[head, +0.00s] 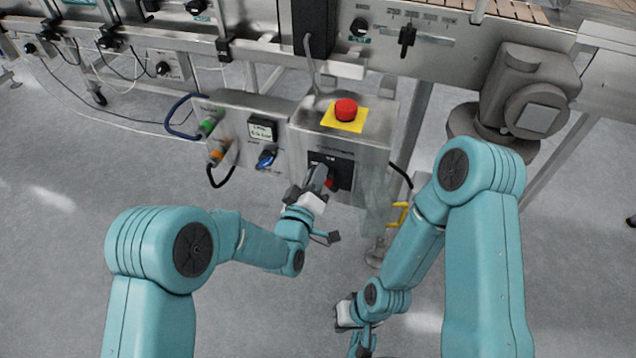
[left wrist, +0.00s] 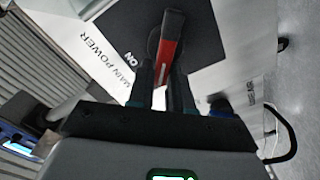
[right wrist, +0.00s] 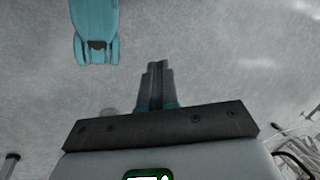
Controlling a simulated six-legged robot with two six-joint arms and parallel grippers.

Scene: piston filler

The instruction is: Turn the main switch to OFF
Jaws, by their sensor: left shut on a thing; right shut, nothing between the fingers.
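The main switch is a red handle (left wrist: 170,42) on a black plate (left wrist: 200,45), on the front of the grey control box (head: 375,150). The printed words "MAIN POWER" and "ON" show beside the handle in the left wrist view; no OFF mark is readable. My left gripper (head: 322,180) is at the plate, its fingers (left wrist: 163,85) shut on the red handle, one on each side. In the head view the gripper covers part of the handle. My right gripper (right wrist: 155,85) is shut and empty over the floor, low and right of the box.
A red emergency button (head: 346,109) on a yellow plate tops the box. A side panel (head: 235,125) with green and orange connectors and cables is just left of it. The conveyor frame (head: 430,55) runs behind. The floor in front is clear.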

